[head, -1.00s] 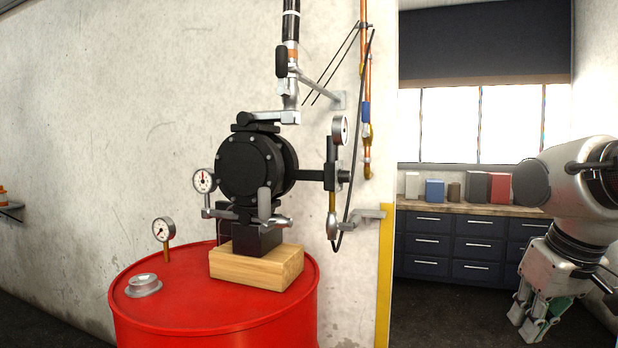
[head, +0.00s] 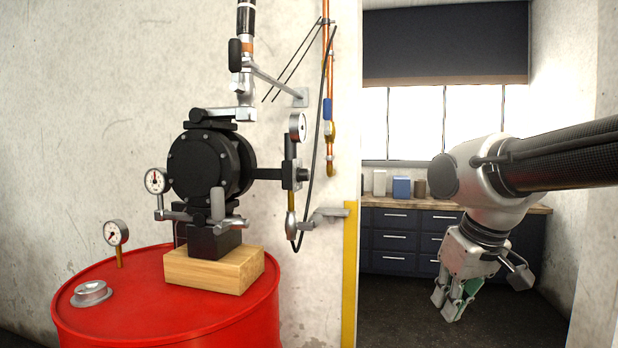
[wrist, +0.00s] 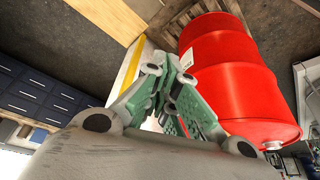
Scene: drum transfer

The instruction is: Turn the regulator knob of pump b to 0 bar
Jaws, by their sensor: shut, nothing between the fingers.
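In the head view a black round pump (head: 205,165) stands on a wooden block (head: 215,268) on top of a red drum (head: 170,315). To its right a black regulator assembly (head: 293,172) hangs on a side pipe, with a round gauge (head: 297,127) above it. I cannot read a pump letter, and the knob is too small to make out clearly. My gripper (head: 453,300) is at the right, pointing down, well apart from the pump, and empty. The wrist view shows its closed fingers (wrist: 172,75) with a red drum (wrist: 235,80) beyond them.
Two more gauges stand on the left, one by the pump (head: 155,181) and one on the drum lid (head: 116,233). Dark cabinets (head: 395,232) stand behind my gripper. Open floor lies between.

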